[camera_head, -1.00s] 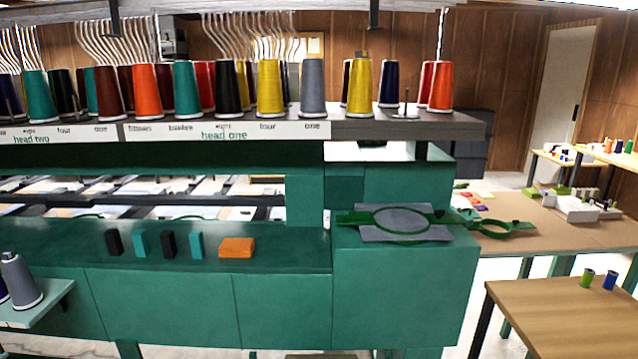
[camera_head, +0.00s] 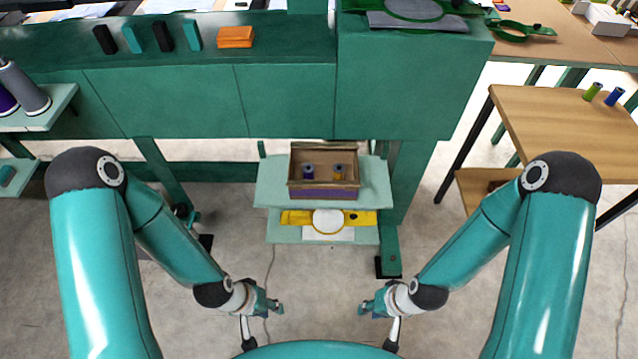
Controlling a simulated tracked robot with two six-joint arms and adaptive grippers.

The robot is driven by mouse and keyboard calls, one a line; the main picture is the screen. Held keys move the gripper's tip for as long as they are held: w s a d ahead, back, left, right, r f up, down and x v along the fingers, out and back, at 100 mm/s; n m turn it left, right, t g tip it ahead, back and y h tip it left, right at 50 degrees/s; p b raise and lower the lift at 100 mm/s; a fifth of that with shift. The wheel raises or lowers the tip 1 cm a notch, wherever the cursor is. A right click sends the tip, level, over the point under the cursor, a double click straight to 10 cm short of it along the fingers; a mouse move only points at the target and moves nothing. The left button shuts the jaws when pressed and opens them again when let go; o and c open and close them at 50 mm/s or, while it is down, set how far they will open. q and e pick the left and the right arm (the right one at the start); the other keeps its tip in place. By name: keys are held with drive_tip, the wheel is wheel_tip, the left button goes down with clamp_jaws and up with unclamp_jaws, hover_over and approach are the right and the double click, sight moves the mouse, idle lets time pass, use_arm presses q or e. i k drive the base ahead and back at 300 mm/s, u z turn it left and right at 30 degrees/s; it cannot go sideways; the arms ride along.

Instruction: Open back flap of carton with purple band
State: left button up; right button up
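The brown cardboard carton (camera_head: 323,168) stands on the upper board of a low shelf, in the middle of the head view. A purple band (camera_head: 322,193) runs along its front. Its top shows an opening with two spools inside, one dark purple (camera_head: 308,172) and one amber (camera_head: 338,172). The state of the back flap is too small to make out. My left gripper (camera_head: 272,306) is in front of the shelf, lower left of the carton. My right gripper (camera_head: 366,308) is lower right of it. Both are apart from the carton; their finger gaps are unclear.
The pale green shelf (camera_head: 375,182) has a lower board with a yellow item (camera_head: 297,217) and a hoop (camera_head: 327,221). The green machine cabinet (camera_head: 290,100) stands above and behind. A wooden table (camera_head: 560,125) is at the right. The floor between my grippers looks clear.

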sight(341, 145)
drive_tip(key=u, duration=1.6)
drive_tip(key=i, duration=0.1)
drive_tip(key=z, duration=2.9)
drive_tip(key=k, duration=1)
drive_tip(key=u, duration=1.15)
drive_tip(key=i, duration=1)
drive_tip(key=u, duration=0.1)
